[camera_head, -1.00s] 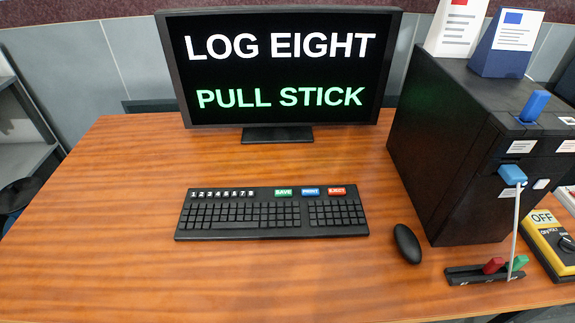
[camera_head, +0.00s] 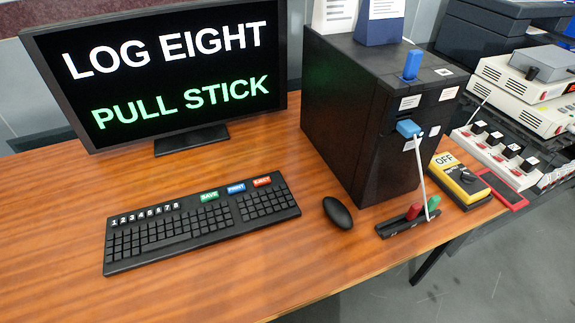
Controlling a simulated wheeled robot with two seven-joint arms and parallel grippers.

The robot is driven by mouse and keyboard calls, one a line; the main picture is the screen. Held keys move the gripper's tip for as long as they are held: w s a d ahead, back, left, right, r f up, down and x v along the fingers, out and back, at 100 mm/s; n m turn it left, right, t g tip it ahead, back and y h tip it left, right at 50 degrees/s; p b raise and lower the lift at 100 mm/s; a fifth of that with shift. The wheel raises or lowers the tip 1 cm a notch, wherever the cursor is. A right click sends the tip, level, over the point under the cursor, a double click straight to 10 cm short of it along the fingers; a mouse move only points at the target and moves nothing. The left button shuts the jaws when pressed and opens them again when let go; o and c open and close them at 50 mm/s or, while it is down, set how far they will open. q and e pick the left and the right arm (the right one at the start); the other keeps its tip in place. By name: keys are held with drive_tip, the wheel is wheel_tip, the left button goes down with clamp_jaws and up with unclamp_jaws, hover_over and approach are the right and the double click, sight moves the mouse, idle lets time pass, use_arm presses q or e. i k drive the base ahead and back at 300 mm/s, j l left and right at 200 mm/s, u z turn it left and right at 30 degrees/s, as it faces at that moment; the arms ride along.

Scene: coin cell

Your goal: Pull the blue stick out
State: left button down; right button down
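A black computer tower (camera_head: 335,110) stands on the wooden desk. A blue stick (camera_head: 412,64) stands upright out of the tower's top, near its front edge. A second blue piece, a plug (camera_head: 409,128) with a white cable (camera_head: 420,172), sits in the tower's front face. The cable runs down to a small black holder (camera_head: 392,229) with a red piece (camera_head: 413,211) and a green piece (camera_head: 434,203). The monitor (camera_head: 175,68) reads "LOG EIGHT" and "PULL STICK". Neither of my grippers is in view.
A keyboard (camera_head: 190,228) and mouse (camera_head: 338,213) lie left of the tower. Two cards, white (camera_head: 333,15) and blue (camera_head: 381,20), stand on the tower behind the stick. The desk's front is clear.

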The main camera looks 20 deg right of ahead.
sight(414, 56)
drive_tip(key=z, duration=1.3)
